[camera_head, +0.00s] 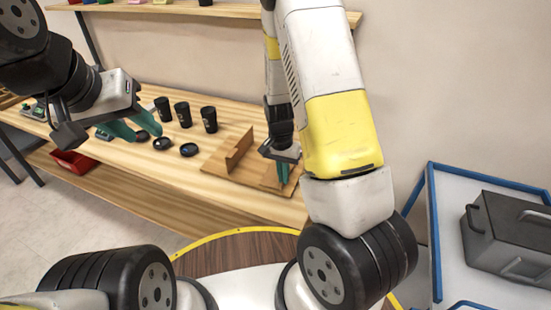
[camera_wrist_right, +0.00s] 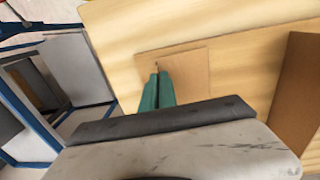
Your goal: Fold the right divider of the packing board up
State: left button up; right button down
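The packing board (camera_head: 222,171) lies on the wooden table. Its left divider (camera_head: 238,150) stands upright; an upright brown panel also shows at the right edge of the right wrist view (camera_wrist_right: 296,92). The right divider (camera_wrist_right: 188,72) appears as a flat brown panel, lying down. My right gripper (camera_head: 283,172) is over the board's right part. In the right wrist view its green fingers (camera_wrist_right: 158,76) are together, with tips at the flat panel near its left side; I see nothing clearly between them. My left gripper (camera_head: 138,122) is open and empty, left of the board.
Three black cups (camera_head: 183,114) and several black lids (camera_head: 188,150) are on the table left of the board. A red bin (camera_head: 73,162) is lower left. A blue-framed cart (camera_head: 447,215) with a grey case (camera_head: 505,240) stands at the right. A shelf (camera_head: 190,9) runs above.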

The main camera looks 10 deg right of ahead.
jog(key=r+g+h, duration=0.1)
jog(key=w+a+r+h, duration=0.1)
jog(key=h, duration=0.1)
jog(key=shift+a+g, duration=0.15)
jog(key=shift+g, duration=0.25)
jog(key=shift+w+a+r+g+h, duration=0.35)
jog(key=shift+a+r+g+h, duration=0.3)
jog(key=shift+g+h, duration=0.35)
jog(key=c, duration=1.6)
grip_release()
jog(key=shift+c, duration=0.2)
jog(key=v, duration=0.7)
jog(key=shift+a+r, duration=0.3)
jog(key=shift+w, duration=0.1)
